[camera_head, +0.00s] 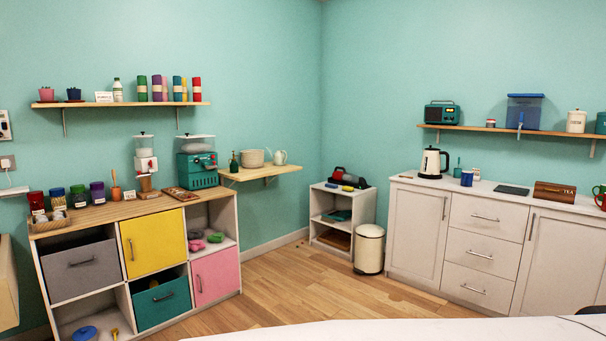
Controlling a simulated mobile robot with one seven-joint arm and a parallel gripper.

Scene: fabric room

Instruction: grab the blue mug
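A small blue mug (467,178) stands upright on the white counter (480,187) at the right, just right of the white and black kettle (431,163). Its handle is too small to make out. A small teal item (457,168) stands close behind it to the left. My gripper is not in view, so its place relative to the mug does not show.
A dark flat board (511,190) and a wooden tea box (554,192) lie right of the mug. A shelf (500,130) hangs above. A cream bin (369,249) stands left of the cabinets. A white surface (420,331) spans the foreground; wooden floor (310,284) is clear between.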

